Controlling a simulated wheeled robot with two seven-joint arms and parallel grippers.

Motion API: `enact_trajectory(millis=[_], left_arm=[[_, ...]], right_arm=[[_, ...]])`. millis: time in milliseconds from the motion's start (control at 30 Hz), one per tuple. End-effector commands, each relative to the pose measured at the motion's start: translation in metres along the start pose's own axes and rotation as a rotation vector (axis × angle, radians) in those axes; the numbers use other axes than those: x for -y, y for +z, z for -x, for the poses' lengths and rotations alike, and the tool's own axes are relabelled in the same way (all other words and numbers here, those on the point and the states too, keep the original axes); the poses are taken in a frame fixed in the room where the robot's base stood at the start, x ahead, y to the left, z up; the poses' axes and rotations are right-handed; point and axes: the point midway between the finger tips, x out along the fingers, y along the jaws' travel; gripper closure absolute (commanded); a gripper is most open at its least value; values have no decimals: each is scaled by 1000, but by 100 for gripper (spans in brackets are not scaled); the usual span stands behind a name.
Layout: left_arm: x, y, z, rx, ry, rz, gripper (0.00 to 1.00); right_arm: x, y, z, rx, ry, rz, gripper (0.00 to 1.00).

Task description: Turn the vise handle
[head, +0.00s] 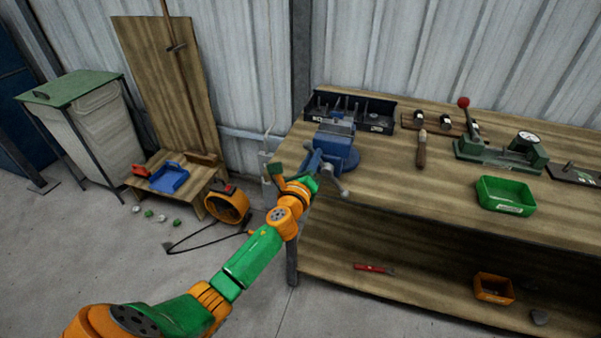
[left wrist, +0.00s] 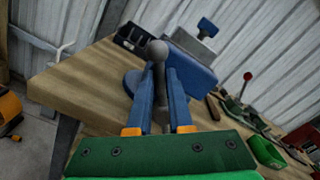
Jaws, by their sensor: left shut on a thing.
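The blue vise (head: 338,146) stands on the near left corner of the wooden workbench. In the left wrist view the vise body (left wrist: 188,70) fills the upper middle. Its grey handle bar ends in a round ball (left wrist: 157,50); in the head view a ball end (head: 344,193) shows at the lower right of the vise. My left gripper (head: 311,170) is at the front of the vise, shut on the handle. In the left wrist view its two blue fingers (left wrist: 161,97) stand on either side of the bar. My right gripper is not in view.
On the workbench (head: 400,180) are a black tool tray (head: 376,121) behind the vise, a wooden-handled tool (head: 422,150), a green press with a red knob (head: 490,148) and a green bin (head: 505,195). A lower shelf holds an orange bin (head: 494,288). An orange reel (head: 228,205) stands left.

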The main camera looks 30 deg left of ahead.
Motion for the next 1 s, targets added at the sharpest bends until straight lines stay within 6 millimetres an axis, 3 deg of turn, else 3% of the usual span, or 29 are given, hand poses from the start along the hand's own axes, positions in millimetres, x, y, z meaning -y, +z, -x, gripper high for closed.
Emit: enact_trajectory(millis=[167,1000], left_arm=[[12,0,-8,-2,1,-167,100],[49,-27,-7,-7,0,-936,100]], right_arm=[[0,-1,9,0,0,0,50],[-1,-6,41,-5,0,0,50]])
